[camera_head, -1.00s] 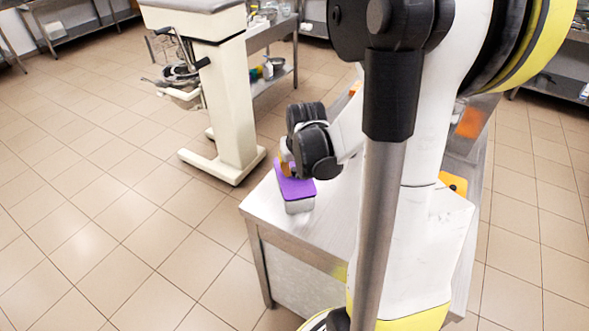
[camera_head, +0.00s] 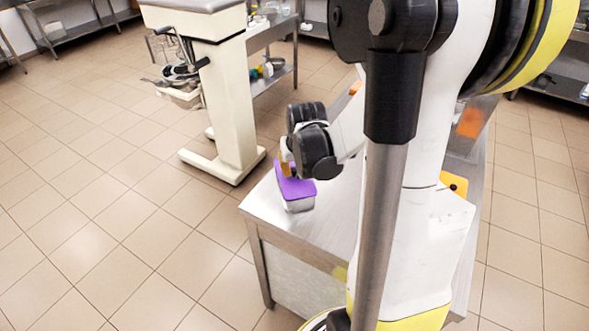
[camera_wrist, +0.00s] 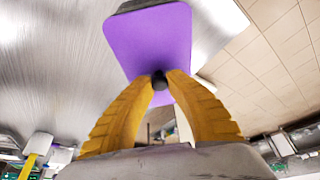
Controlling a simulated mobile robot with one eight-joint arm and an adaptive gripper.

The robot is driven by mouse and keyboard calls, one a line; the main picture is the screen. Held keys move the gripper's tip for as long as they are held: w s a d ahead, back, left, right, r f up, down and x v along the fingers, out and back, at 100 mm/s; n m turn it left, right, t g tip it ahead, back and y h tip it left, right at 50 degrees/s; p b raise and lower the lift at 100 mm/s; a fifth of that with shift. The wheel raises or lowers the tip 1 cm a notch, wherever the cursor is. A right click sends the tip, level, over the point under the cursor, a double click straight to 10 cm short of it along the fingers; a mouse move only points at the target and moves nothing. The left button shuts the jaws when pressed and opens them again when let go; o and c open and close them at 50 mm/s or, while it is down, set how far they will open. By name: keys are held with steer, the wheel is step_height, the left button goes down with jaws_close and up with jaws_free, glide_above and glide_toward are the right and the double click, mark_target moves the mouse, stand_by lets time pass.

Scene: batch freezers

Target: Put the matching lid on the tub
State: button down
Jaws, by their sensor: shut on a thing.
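A purple lid (camera_head: 295,188) with a small dark knob (camera_wrist: 159,81) lies over a grey tub (camera_head: 300,205) near the left corner of the steel table. My gripper (camera_head: 285,163) is at the lid's far left side. In the wrist view its two yellow fingers are shut on the dark knob of the purple lid (camera_wrist: 150,38). A dark edge of the tub (camera_wrist: 142,5) shows past the lid's far end. The lid looks slightly tilted over the tub. Whether it is seated all round cannot be told.
The steel table (camera_head: 325,232) is bare in front of the tub. A yellow-orange flat piece with a dark hole (camera_head: 455,184) lies at the right, partly behind my arm. A cream machine pedestal (camera_head: 232,110) stands beyond the table. Tiled floor is open at the left.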

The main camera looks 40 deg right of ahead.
stand_by(0.4)
steer(key=c, duration=0.8)
jaws_free()
steer(key=shift+r+p, duration=2.7)
steer(key=shift+r, duration=0.85)
jaws_close()
